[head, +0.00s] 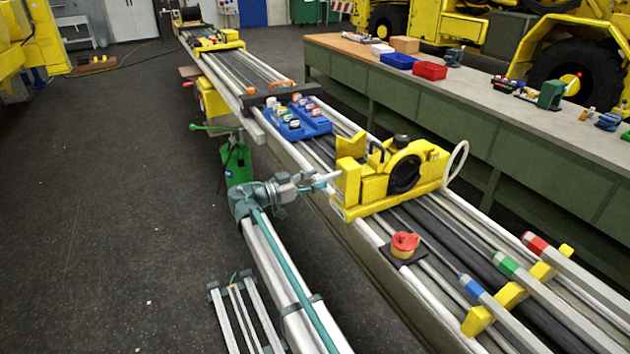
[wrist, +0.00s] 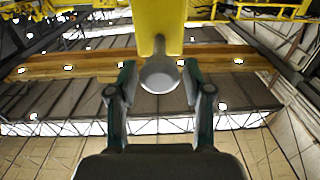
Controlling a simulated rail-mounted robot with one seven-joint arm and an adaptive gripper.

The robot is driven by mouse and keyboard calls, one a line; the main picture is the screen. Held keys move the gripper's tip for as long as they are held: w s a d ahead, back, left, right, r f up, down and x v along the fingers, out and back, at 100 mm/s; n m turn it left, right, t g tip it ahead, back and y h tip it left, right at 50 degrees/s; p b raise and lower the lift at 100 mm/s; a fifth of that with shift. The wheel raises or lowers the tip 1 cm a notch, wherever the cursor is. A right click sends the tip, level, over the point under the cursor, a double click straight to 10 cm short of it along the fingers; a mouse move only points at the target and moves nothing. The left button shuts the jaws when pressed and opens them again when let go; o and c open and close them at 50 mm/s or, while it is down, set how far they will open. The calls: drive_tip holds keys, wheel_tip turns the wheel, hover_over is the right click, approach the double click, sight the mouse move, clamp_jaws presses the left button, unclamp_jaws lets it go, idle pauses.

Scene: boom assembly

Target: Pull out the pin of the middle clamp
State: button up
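The yellow middle clamp (head: 380,182) sits across the rails, with a dark round opening and a black knob on top. A pale grey pin (head: 329,176) sticks out of its left side toward my gripper (head: 316,184). In the wrist view, the round grey end of the pin (wrist: 160,75) shows in front of a yellow clamp part (wrist: 158,22). My gripper (wrist: 158,80) is open, with one finger on each side of the pin end and a small gap on both sides. The rest of the pin is hidden inside the clamp.
A blue tray (head: 302,128) with several small jars sits behind the clamp on the rails. A red emergency button (head: 404,243) stands in front. A white ring handle (head: 456,163) rises at the clamp's right. A green workbench (head: 480,130) runs along the right; the left floor is mostly open.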

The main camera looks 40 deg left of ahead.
drive_tip(key=shift+o, duration=0.4)
drive_tip(key=shift+w+d, duration=0.1)
drive_tip(key=shift+w, duration=0.05)
drive_tip(key=v, duration=1.2)
